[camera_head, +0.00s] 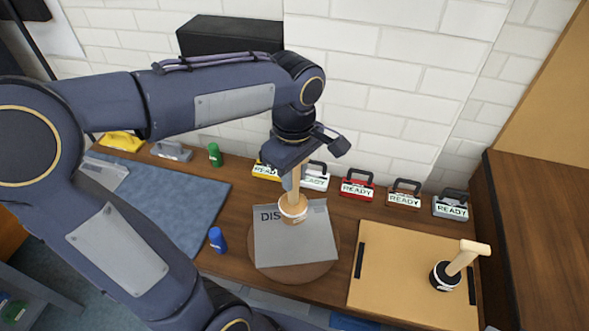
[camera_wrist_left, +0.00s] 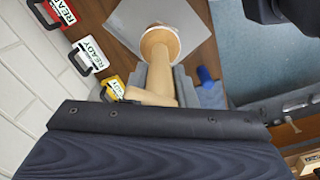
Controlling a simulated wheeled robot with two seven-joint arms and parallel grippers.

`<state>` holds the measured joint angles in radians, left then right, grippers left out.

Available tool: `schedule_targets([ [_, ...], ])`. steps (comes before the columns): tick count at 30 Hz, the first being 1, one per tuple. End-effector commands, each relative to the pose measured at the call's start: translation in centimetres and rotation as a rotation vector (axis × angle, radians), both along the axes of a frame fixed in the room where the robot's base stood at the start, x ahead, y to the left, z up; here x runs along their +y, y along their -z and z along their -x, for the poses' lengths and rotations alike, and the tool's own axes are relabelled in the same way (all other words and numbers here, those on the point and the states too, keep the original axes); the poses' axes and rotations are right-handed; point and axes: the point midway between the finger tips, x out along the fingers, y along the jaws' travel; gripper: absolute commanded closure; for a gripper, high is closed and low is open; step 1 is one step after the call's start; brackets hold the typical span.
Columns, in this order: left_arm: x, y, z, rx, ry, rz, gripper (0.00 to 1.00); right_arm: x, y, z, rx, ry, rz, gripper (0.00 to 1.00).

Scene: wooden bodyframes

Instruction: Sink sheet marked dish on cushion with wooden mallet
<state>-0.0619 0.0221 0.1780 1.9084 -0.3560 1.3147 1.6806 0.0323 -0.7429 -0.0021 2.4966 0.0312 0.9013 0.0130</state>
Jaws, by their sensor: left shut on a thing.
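A flat grey sheet (camera_head: 280,245) marked "DIS", the rest of the word covered, lies on a round brown cushion (camera_head: 325,267). It looks flat in the head view, and its grey surface shows in the left wrist view (camera_wrist_left: 125,22). My left gripper (camera_head: 294,182) is shut on the handle of a wooden mallet (camera_head: 293,210), head down over the sheet's upper middle. The mallet also shows in the left wrist view (camera_wrist_left: 160,45); I cannot tell whether its head touches the sheet. My right gripper is not in view.
A second mallet (camera_head: 445,275) with a black-banded head stands on a tan board (camera_head: 400,270) at right. Several "READY" cases (camera_head: 357,187) line the wall. A blue bottle (camera_head: 217,240) stands left of the cushion, near a blue mat (camera_head: 170,195). A green can (camera_head: 215,155) stands behind.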

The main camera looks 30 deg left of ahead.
Motion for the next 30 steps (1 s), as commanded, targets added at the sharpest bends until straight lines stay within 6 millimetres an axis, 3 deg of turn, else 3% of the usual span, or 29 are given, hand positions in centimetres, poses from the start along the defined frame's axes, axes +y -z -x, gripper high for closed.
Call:
schedule_targets([
  [15,0.0,0.2,0.0,-0.001,0.000,0.000,0.99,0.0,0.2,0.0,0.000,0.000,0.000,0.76],
  [20,0.0,3.2,0.0,0.002,0.000,0.000,0.99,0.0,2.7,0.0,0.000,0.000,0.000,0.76],
  [27,0.0,10.4,0.0,0.000,0.001,-0.001,0.99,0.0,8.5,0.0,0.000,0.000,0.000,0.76],
  [30,0.0,8.6,0.0,-0.002,0.001,0.000,1.00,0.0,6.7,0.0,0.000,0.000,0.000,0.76],
])
